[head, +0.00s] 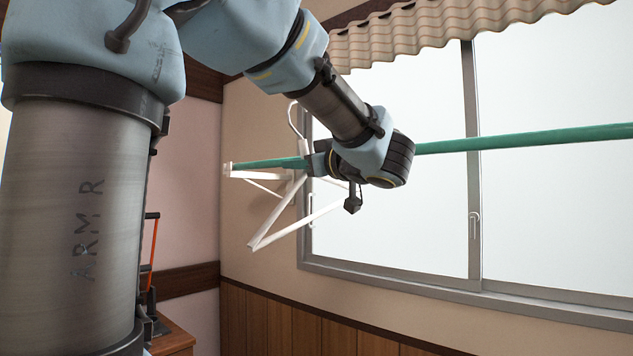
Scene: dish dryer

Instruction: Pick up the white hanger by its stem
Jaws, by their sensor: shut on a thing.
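The white hanger (277,216) is in the head view, left of the window, with its hook up and its triangular body hanging down. My gripper (311,163) is shut on its stem, just under the hook. The fingertips are small in the picture and partly merge with the stem. The hook stands above the green pole (520,139) in the picture, and I cannot tell whether hanger and pole touch. My gripper and wrist hide part of the pole and the hanger's right side.
The green pole runs across in front of the window (560,215) from a white wall bracket (228,170). A wavy curtain (420,30) hangs above. A wooden cabinet (175,338) with an orange-handled thing (150,243) stands low at left. The space below the hanger looks clear.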

